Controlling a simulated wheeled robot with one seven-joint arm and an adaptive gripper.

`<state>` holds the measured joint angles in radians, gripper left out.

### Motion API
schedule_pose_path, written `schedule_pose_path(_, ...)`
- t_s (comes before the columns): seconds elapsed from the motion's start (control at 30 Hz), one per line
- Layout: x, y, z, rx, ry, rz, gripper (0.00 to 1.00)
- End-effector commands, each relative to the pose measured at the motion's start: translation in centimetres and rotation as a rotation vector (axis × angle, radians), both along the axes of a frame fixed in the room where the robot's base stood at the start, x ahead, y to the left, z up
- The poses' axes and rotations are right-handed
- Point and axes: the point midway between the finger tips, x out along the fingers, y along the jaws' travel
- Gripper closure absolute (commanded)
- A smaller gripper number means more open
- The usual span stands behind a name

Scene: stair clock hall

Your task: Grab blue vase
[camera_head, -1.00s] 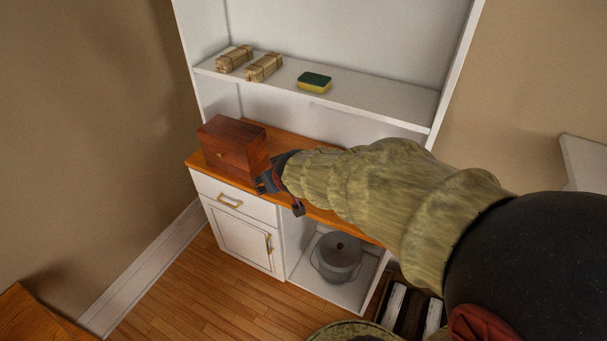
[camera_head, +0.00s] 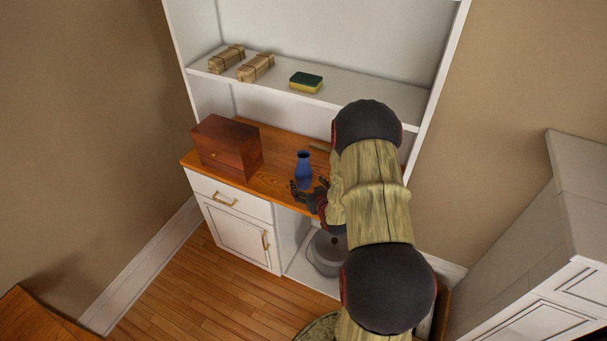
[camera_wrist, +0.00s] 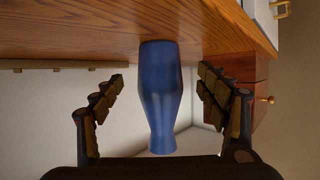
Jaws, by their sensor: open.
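The blue vase (camera_head: 304,165) stands upright on the wooden counter (camera_head: 275,185), right of a brown wooden box. My gripper (camera_head: 309,187) is open at the counter's front edge, just in front of the vase, and overlaps its lower part in the head view. The wrist view is upside down. There the vase (camera_wrist: 160,100) appears centred between the two spread fingers of my gripper (camera_wrist: 160,76), with a gap on each side. How deep it sits between the fingers is hard to tell. The fingers hold nothing.
The wooden box (camera_head: 227,146) stands left of the vase. A shelf (camera_head: 345,98) above the counter holds two wrapped bundles (camera_head: 241,63) and a green-yellow sponge (camera_head: 306,82). A grey pot (camera_head: 322,258) sits in the open space below. Counter between box and vase is clear.

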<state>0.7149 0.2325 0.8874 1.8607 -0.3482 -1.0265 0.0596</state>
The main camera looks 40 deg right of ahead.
Motion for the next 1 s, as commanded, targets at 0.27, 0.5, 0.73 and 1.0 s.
schedule_pose_path(0.27,2.3,-1.0,-1.1,0.000,-0.001,0.000,0.26)
schedule_pose_path(0.5,4.7,-2.0,-2.1,-0.001,0.000,0.000,0.26)
schedule_pose_path(0.73,4.7,-2.0,-2.0,0.000,0.000,-0.001,0.28)
schedule_pose_path(1.0,4.7,-2.0,-2.0,0.000,0.001,-0.001,0.43)
